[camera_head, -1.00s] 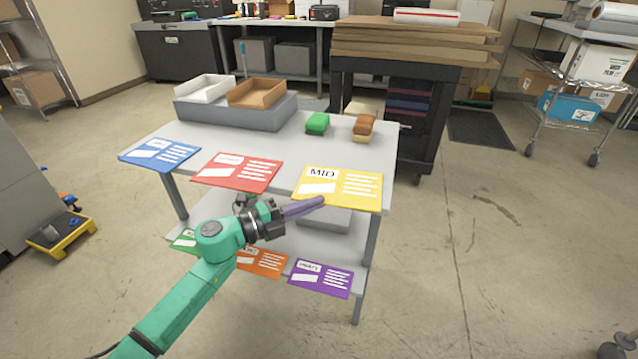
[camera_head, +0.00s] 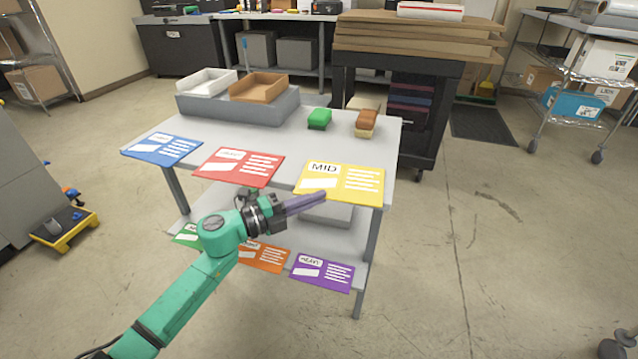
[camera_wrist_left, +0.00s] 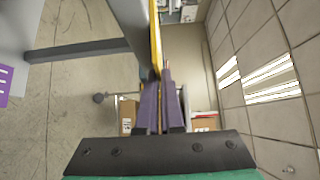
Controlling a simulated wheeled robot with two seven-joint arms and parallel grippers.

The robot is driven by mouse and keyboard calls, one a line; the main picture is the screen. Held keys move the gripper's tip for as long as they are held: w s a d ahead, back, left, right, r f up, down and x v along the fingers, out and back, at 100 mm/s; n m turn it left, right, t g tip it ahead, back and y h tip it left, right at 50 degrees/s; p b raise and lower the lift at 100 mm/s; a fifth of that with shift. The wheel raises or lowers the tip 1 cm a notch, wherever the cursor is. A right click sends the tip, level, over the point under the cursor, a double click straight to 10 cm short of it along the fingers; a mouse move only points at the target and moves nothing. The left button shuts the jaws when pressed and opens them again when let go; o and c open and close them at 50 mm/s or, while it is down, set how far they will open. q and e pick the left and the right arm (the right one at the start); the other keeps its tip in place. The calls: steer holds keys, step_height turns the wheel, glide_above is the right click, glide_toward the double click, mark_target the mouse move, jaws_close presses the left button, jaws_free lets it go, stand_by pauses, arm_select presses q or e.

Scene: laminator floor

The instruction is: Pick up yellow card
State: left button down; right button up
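The yellow card (camera_head: 356,184), marked MID, lies flat on the front right of the grey table's top, its near edge at the table's front edge. My left gripper (camera_head: 322,195) is at this near edge, its purple fingers overlapping the card's lower left part. In the left wrist view the card (camera_wrist_left: 155,35) is seen edge-on as a thin yellow strip running in between the close-set fingers (camera_wrist_left: 161,95), which look shut on it. The fingers hide a little of the card. My right gripper is not in view.
A red card (camera_head: 238,166) and a blue card (camera_head: 162,149) lie left along the grey table's (camera_head: 230,138) front edge. Orange (camera_head: 265,257) and purple (camera_head: 322,272) cards are on the lower shelf.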

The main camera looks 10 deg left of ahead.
arm_select(q)
step_height(320, 180, up, 20)
steer(key=p, duration=0.4)
